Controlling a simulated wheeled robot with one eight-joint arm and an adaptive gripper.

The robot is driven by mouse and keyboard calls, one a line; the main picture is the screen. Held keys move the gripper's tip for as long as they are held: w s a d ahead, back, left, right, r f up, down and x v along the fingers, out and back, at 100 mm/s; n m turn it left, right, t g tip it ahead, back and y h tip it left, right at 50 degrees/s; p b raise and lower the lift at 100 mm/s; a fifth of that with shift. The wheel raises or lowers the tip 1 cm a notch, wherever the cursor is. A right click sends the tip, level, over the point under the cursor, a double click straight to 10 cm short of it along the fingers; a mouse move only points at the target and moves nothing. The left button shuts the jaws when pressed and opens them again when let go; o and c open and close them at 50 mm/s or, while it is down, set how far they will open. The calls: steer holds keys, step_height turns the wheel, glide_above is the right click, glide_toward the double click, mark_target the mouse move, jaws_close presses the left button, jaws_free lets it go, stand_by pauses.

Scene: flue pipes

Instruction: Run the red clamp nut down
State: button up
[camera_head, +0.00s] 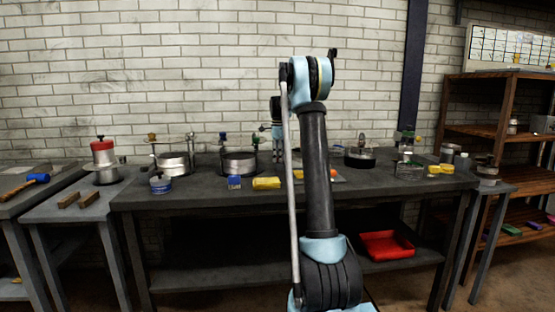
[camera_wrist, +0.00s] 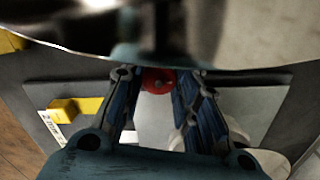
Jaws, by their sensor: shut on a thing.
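In the wrist view the red clamp nut (camera_wrist: 158,80) shows as a small round red piece with a darker centre. My gripper (camera_wrist: 157,76) has one blue finger on each side of it, and the fingers are shut on it. A large shiny metal pipe (camera_wrist: 240,45) fills the top of the wrist view, very close and blurred, and hides what lies beyond the fingertips. In the head view I cannot make out the red nut or the fingers; part of my arm stands in front of the middle of the bench.
The dark workbench (camera_head: 215,199) carries several metal pipe collars, a blue tin (camera_head: 160,185) and yellow pieces (camera_head: 266,183). A red tray (camera_head: 386,246) is on the lower shelf. A side table (camera_head: 85,208) stands left, wooden shelves (camera_head: 486,135) right. The wrist view shows a yellow block (camera_wrist: 63,111).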

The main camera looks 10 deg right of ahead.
steer(key=o, duration=1.1)
steer(key=shift+w, duration=0.15)
steer(key=shift+c, duration=0.2)
step_height(320, 180, up, 12)
steer(key=shift+f, duration=0.1)
